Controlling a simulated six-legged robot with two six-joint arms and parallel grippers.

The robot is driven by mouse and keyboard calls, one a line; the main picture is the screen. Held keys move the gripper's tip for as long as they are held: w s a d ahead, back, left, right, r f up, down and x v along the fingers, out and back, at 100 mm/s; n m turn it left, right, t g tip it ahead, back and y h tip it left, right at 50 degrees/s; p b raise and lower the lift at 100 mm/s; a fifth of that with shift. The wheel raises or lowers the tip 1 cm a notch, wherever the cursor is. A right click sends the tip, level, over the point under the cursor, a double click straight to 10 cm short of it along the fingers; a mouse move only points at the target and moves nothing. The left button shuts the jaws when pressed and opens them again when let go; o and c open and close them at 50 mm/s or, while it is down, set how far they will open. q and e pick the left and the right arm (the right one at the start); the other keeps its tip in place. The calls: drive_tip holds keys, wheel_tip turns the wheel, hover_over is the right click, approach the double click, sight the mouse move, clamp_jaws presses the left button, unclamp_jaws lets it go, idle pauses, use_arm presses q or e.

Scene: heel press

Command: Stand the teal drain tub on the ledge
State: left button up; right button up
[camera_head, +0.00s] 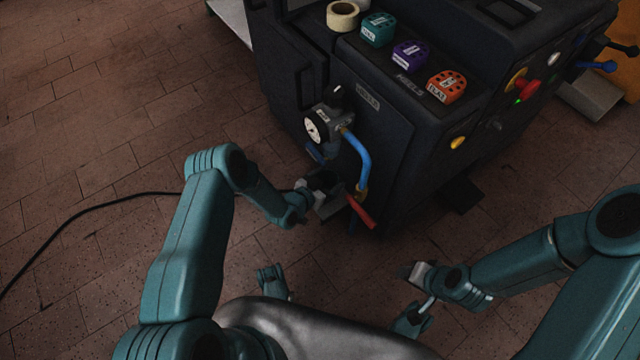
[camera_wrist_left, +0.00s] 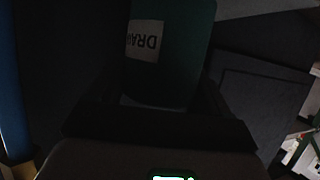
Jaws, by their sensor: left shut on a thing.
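The teal drain tub (camera_wrist_left: 180,75) fills the upper middle of the left wrist view, dark in the shade, with a pale label reading "DRA…" on it. My left gripper (camera_head: 322,190) is shut on the tub, low at the front of the black press, below the gauge. In the head view the tub is too dark and covered to make out clearly. I cannot tell the ledge apart from the dark parts around the gripper, nor whether the tub touches it. My right gripper (camera_head: 420,272) is off to the right above the floor, away from the press; its jaws are too small to read.
The press (camera_head: 400,160) carries a round gauge (camera_head: 315,127), a blue hose (camera_head: 357,155) and a red lever (camera_head: 362,212) close to my left gripper. Coloured heel blocks and a tape roll (camera_head: 342,15) lie on top. A black cable crosses the floor at left.

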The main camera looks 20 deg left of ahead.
use_arm(q)
drive_tip(key=shift+w+d, duration=0.25)
drive_tip(key=shift+w, duration=0.1)
drive_tip(key=shift+f, duration=0.4)
idle(0.4)
drive_tip(key=o, duration=0.9)
drive_tip(key=shift+s, duration=0.1)
